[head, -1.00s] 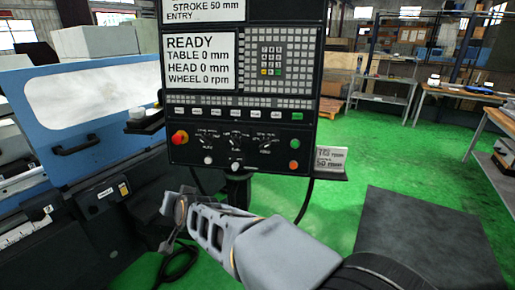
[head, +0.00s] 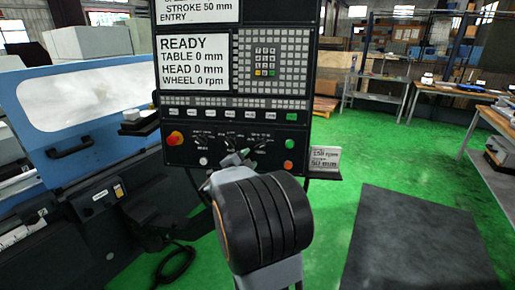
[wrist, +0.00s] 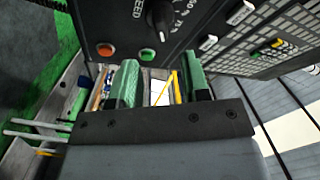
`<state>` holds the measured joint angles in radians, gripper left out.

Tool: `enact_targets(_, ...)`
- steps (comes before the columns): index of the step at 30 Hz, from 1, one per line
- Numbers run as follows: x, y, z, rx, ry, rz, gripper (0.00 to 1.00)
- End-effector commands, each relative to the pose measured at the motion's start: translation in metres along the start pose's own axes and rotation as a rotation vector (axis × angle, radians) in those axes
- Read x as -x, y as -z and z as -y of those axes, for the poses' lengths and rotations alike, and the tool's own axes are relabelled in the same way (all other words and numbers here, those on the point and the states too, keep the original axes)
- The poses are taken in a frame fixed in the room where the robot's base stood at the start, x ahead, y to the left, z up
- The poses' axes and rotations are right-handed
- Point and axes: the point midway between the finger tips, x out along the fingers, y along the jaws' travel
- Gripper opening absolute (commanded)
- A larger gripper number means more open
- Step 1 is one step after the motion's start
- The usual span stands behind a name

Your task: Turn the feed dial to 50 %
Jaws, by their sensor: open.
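The control panel's lower strip carries three dark knobs in a row in the head view. The rightmost knob (head: 262,143) is beside the orange and green buttons. In the wrist view a black dial (wrist: 160,14), cut off by the top edge, has a scale and a label ending in "EED"; its setting cannot be read. My gripper (wrist: 161,76) is open, with green-padded fingers apart and nothing between them. It is below the dial in that picture, with no contact visible. In the head view my wrist hides most of my gripper (head: 236,158) just in front of the panel.
A red emergency stop (head: 174,139) is at the strip's left. An orange button (head: 291,144) and green button (head: 288,166) are at its right; a small sign (head: 323,160) stands beside them.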

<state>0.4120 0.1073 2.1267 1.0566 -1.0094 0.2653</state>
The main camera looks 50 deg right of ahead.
Motion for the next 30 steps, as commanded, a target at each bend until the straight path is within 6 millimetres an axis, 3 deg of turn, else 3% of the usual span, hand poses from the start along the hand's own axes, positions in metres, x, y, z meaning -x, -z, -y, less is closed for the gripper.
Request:
enact_targets(6, -0.042, 0.001, 0.001, 0.001, -0.002, 0.0, 0.43)
enact_targets(13, -0.07, 0.0, 0.001, 0.001, 0.0, 0.001, 0.43)
enact_targets(28, -0.081, -0.001, 0.0, 0.0, 0.001, 0.003, 0.43)
enact_targets(30, -0.081, -0.001, 0.0, 0.0, 0.001, 0.003, 0.38)
